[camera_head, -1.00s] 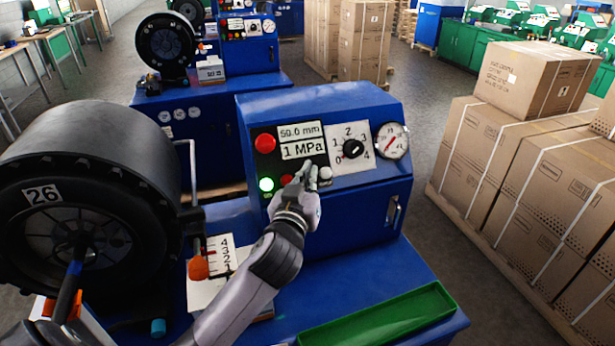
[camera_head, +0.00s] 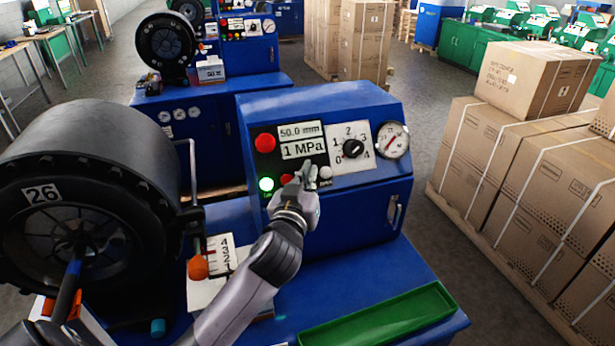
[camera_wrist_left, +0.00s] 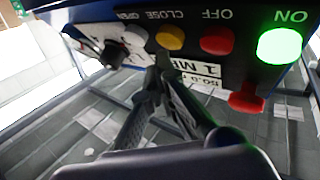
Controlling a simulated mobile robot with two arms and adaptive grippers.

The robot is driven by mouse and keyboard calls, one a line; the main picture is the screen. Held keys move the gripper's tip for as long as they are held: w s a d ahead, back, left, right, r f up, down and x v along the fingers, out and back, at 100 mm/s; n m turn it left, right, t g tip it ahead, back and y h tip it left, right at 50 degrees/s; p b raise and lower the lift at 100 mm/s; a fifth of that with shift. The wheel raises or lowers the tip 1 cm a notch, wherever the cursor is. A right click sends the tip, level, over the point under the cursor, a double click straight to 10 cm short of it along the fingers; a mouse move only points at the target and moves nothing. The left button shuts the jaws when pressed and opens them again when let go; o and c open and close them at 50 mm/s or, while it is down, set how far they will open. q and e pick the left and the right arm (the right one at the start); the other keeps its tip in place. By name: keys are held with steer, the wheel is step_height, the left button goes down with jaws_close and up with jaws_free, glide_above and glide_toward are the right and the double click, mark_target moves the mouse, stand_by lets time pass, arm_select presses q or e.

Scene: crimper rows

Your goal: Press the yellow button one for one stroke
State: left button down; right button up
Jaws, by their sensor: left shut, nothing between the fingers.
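The yellow button (camera_wrist_left: 170,38), labelled CLOSE, shows in the left wrist view between the red OFF button (camera_wrist_left: 217,41) and the white OPEN button (camera_wrist_left: 136,36). In the head view my left gripper covers it. My left gripper (camera_head: 307,168) is shut and empty in front of the panel's lower button row. In the left wrist view its fingertips (camera_wrist_left: 163,60) are just by the yellow button; I cannot tell whether they touch it. My right gripper is not in view.
The lit green ON button (camera_head: 266,184), a red mushroom button (camera_head: 265,142), a rotary knob (camera_head: 353,149) and a gauge (camera_head: 392,140) are on the blue machine (camera_head: 340,225). A green tray (camera_head: 380,318) lies in front. Cartons (camera_head: 530,170) stand at right.

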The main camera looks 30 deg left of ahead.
arm_select(q)
steer(key=shift+w+a+f, duration=0.1)
steer(key=shift+a, duration=0.05)
steer(key=shift+w+a+f, duration=0.25)
steer(key=shift+w+f, duration=0.05)
stand_by(0.9)
stand_by(0.3)
steer(key=shift+s+d+r, duration=0.5)
steer(key=shift+s+d, duration=0.05)
steer(key=shift+p, duration=0.3)
steer(key=s+d+r+p, duration=0.2)
steer(key=d, duration=0.1)
steer(key=shift+s+r, duration=0.35)
steer(key=shift+r, duration=0.05)
steer(key=shift+f, duration=0.1)
stand_by(2.2)
